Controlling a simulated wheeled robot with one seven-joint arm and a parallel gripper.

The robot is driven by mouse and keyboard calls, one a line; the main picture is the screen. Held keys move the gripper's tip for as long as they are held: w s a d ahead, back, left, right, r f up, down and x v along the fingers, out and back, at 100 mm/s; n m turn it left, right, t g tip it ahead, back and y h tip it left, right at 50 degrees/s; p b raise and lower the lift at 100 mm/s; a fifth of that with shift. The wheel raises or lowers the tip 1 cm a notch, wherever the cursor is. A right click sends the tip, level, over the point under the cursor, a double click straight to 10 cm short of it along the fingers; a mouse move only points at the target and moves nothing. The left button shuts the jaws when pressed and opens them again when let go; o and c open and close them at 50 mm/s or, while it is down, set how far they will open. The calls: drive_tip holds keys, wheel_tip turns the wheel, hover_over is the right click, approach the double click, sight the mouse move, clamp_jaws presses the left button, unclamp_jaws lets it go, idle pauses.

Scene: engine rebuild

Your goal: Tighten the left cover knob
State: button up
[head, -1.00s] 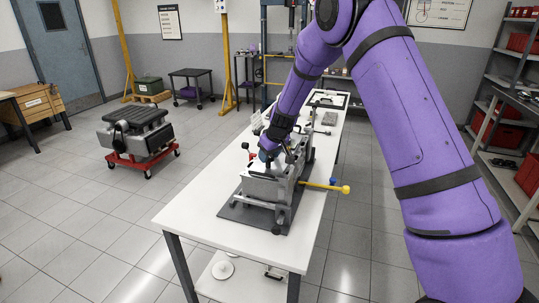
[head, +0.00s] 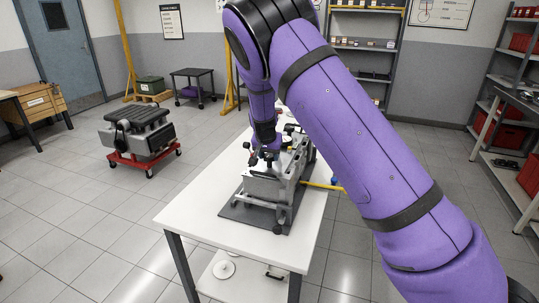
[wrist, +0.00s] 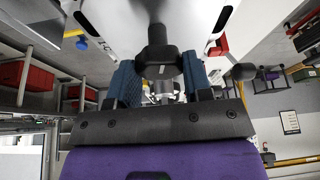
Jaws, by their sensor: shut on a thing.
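The grey engine block (head: 262,187) stands on a dark mat (head: 237,211) on the white workbench. My gripper (head: 263,157) is over the top of the block at its near end, pointing down. In the wrist view my gripper (wrist: 158,82) has its two blue-padded fingers on either side of a black knob (wrist: 160,58) and is shut on it. In the head view a small dark knob (head: 247,145) stands left of my gripper. The held knob's seat is hidden.
A yellow rod (head: 318,185) sticks out from the block's right side, partly behind my arm. A blue knob (wrist: 82,45) shows at the left of the wrist view. The white bench top (head: 185,212) is clear at the near left.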

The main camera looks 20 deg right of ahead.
drive_tip(key=m+g+h, duration=0.1)
drive_tip(key=m, duration=0.3)
drive_tip(key=shift+w+a+m, duration=0.1)
drive_tip(key=shift+m, duration=0.3)
drive_tip(key=m+g+h, duration=0.1)
drive_tip(key=m, duration=0.2)
drive_tip(key=shift+w+m+g, duration=0.1)
drive_tip(key=shift+m+g, duration=0.2)
drive_tip(key=m+g, duration=0.1)
drive_tip(key=m, duration=0.3)
drive_tip(key=shift+w+g, duration=0.1)
drive_tip(key=shift+g, duration=0.3)
drive_tip(key=shift+m+g, duration=0.6)
drive_tip(key=shift+m, duration=1.2)
drive_tip(key=o, duration=0.9)
drive_tip(key=shift+w, duration=0.1)
drive_tip(key=v, duration=1)
drive_tip(key=shift+r, duration=0.35)
